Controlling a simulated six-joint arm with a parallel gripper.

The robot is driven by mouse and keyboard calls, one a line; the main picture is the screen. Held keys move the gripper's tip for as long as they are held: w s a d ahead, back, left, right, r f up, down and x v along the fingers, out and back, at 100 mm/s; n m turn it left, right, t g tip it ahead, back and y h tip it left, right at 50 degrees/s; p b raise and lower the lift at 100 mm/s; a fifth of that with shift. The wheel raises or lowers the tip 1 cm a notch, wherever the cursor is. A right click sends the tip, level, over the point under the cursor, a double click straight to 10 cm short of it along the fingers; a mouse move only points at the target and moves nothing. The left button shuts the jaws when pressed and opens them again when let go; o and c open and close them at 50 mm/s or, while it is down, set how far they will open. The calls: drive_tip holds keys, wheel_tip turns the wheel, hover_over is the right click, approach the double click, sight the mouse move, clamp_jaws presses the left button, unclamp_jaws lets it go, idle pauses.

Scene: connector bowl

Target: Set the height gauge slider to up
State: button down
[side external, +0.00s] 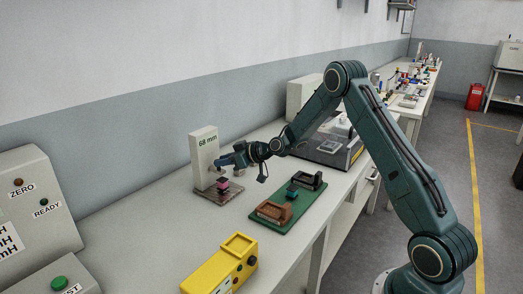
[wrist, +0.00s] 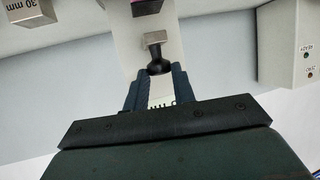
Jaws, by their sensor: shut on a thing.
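The height gauge is a white upright column (side external: 203,148) marked "68 mm", standing on a brownish base plate (side external: 208,196) on the bench. Its slider shows in the wrist view as a small silver block (wrist: 154,38) with a black knob (wrist: 158,57) in front of the white column. My gripper (side external: 222,160) is at the front of the column, around mid-height. In the wrist view my gripper (wrist: 159,70) has its fingers on both sides of the black knob and is shut on it. The fingers partly cover the knob and the column's marking.
A pink and black block (side external: 222,184) stands on the base plate below my gripper. A green tray (side external: 268,217) with brown and black holders lies to the right. A yellow device (side external: 222,268) is nearer the camera. A grey box with lamps (side external: 35,205) stands at left.

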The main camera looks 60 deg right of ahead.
drive_tip(key=shift+r, duration=0.4)
drive_tip(key=c, duration=1.1)
unclamp_jaws()
drive_tip(key=shift+c, duration=0.2)
drive_tip(key=v, duration=1.4)
drive_tip(key=shift+w, duration=0.1)
